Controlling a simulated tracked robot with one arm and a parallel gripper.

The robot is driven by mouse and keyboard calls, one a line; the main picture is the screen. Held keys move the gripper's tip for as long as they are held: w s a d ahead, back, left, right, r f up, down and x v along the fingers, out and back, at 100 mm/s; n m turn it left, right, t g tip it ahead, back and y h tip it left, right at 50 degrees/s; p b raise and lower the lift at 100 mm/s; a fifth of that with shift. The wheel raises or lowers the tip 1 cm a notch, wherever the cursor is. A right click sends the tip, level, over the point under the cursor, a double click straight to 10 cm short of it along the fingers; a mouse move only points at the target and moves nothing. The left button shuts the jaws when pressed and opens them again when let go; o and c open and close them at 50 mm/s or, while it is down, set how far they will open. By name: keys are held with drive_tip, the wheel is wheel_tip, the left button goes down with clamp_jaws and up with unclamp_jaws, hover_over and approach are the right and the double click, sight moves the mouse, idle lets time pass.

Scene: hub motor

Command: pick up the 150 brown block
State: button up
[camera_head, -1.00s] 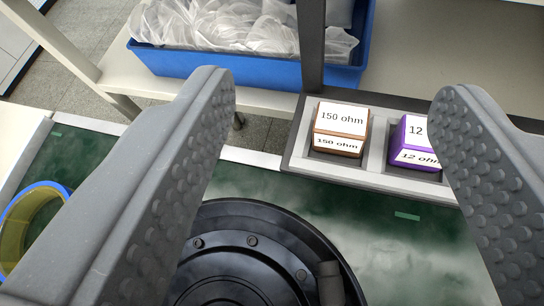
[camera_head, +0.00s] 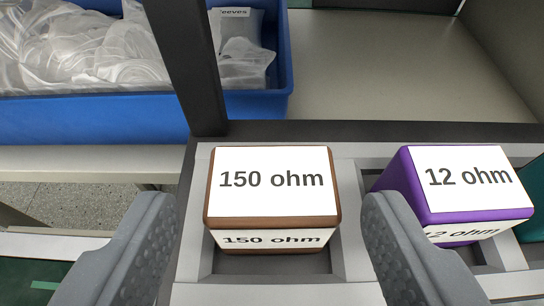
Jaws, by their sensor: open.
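The brown block (camera_head: 272,184) has white labels reading "150 ohm" on its top and front. It sits in a square compartment of the grey tray (camera_head: 345,207). My gripper (camera_head: 268,235) is open, with one finger to the left and one to the right of the brown block, both nearer the camera. The fingers look apart from the block, with nothing between them held. How far down they reach beside it I cannot tell.
A purple block (camera_head: 459,192) labelled "12 ohm" sits in the compartment to the right, close behind my right finger. A teal block (camera_head: 532,200) shows at the right edge. A dark post (camera_head: 188,65) stands behind the tray. A blue bin (camera_head: 95,118) with clear bags is at the back left.

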sight(271, 194)
drive_tip(key=shift+b+x, duration=0.4)
drive_tip(key=shift+x, duration=2.65)
drive_tip(key=c, duration=0.8)
